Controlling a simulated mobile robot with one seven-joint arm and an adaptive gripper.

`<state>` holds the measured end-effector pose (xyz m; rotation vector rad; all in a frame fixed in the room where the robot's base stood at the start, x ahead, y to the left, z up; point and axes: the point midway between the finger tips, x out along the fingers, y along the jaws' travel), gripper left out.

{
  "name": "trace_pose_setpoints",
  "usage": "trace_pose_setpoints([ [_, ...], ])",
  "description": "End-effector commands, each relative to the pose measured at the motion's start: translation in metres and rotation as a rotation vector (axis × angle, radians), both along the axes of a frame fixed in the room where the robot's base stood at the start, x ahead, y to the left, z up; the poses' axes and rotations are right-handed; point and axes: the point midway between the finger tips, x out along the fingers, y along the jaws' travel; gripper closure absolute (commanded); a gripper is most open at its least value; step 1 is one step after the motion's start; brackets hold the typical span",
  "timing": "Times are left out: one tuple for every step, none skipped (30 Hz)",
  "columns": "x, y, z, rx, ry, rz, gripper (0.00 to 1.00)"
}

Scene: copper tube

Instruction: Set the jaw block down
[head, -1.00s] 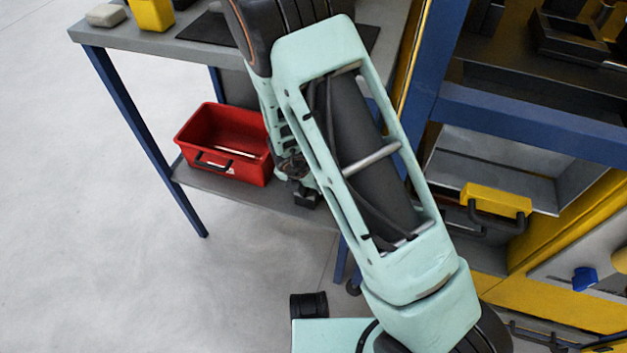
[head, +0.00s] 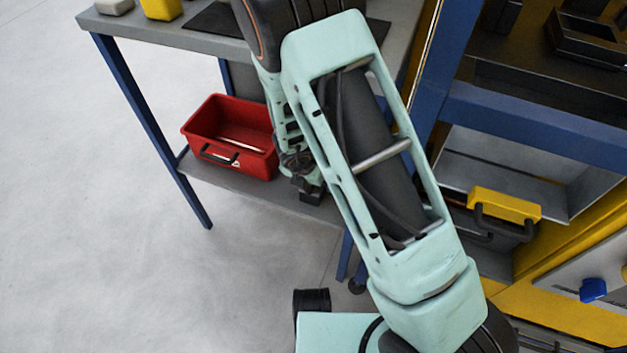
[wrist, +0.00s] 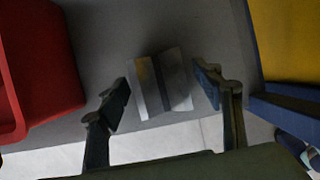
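The jaw block (wrist: 160,84) is a grey metal block with a darker groove. In the wrist view it sits between the two fingers of my gripper (wrist: 163,93), over the grey lower shelf (wrist: 100,50). The fingers are spread on either side, with a narrow gap visible at the right finger; the left finger is very close to the block. The block appears to rest on the shelf near its edge. In the head view my gripper (head: 308,190) is low at the lower shelf (head: 222,186), right of the red bin, and the block cannot be made out there.
The red bin (head: 230,136) stands on the lower shelf left of my gripper. The blue table leg (head: 150,130) is at the left. Open floor (head: 90,260) lies at the left.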

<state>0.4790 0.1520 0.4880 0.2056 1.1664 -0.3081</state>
Motion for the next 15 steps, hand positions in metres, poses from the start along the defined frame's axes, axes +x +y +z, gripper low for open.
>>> trace_pose_setpoints([
  [0.0,0.0,0.0,0.0,0.0,0.0,0.4],
  [0.0,0.0,0.0,0.0,0.0,0.0,0.4],
  [0.0,0.0,0.0,0.0,0.0,0.0,0.4],
  [0.0,0.0,0.0,0.0,0.0,0.0,0.4],
  [0.0,0.0,0.0,0.0,0.0,0.0,0.4],
  [0.0,0.0,0.0,0.0,0.0,0.0,0.4],
  [0.0,0.0,0.001,0.0,0.0,0.0,0.4],
  [0.0,0.0,0.002,0.0,0.0,0.0,0.4],
  [0.0,0.0,0.004,0.0,0.0,0.0,0.4],
  [0.0,0.001,0.006,0.001,0.0,0.0,0.4],
  [-0.002,0.001,0.011,0.001,0.0,0.0,0.4],
  [-0.003,0.002,0.017,0.002,-0.001,0.0,0.4],
  [-0.005,0.003,0.022,0.002,-0.002,0.0,0.4],
  [-0.007,0.003,0.028,0.001,-0.002,0.001,0.4],
  [-0.01,0.004,0.036,0.002,-0.002,0.0,0.4],
])
